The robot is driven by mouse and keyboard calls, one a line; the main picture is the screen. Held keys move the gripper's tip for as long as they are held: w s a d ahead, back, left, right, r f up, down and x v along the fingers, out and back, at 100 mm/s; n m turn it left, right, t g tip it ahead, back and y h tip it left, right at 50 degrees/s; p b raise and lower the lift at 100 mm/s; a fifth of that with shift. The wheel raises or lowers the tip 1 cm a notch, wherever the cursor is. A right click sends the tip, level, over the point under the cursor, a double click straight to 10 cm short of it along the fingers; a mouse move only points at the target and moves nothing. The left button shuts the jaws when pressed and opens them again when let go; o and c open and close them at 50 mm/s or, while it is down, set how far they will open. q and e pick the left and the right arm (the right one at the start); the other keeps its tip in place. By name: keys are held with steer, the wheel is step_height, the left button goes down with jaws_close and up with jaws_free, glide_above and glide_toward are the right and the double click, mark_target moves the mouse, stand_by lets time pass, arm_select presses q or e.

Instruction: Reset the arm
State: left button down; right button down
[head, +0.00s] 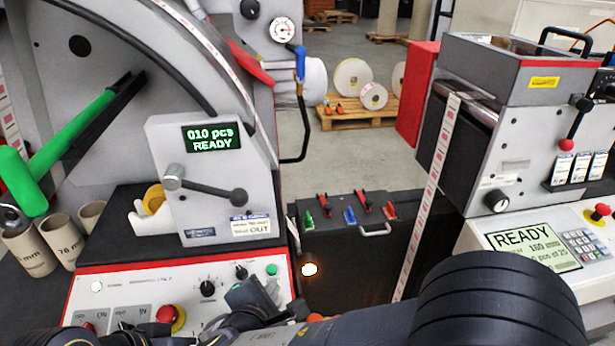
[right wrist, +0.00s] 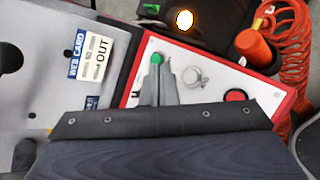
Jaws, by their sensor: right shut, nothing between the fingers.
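My right gripper (head: 268,288) is shut and empty, low over the right end of the white, red-edged control panel (head: 125,284). In the right wrist view its closed fingers (right wrist: 162,78) point at the green button (right wrist: 156,58). That button (head: 272,269) stays visible in the head view; I cannot tell whether the fingertips touch it. A dark lever with a round grey knob (head: 205,188) sits on the grey box below a green display reading "010 pcs READY". A long green-handled arm (head: 70,140) slants across the machine at left. Dark parts at the bottom left edge are unclear; I cannot make out my left gripper.
The panel carries knobs and a red stop button (head: 170,316). Cardboard cores (head: 62,238) stand at left. A black case (head: 350,235) with coloured clips lies in the middle, and a printer (head: 530,130) stands at right. An orange coiled hose (right wrist: 292,45) hangs near the panel.

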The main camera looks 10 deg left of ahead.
steer(key=s+d+r+m+g+h, duration=0.15)
steer(key=d+m+g, duration=0.85)
steer(key=d, duration=1.5)
steer(key=s+d+m+t+y, duration=0.3)
steer(key=s+d+m+y, duration=0.3)
steer(key=s+m, duration=0.7)
steer(key=d+r+m, duration=0.1)
steer(key=m, duration=0.2)
steer(key=shift+m+t, duration=0.3)
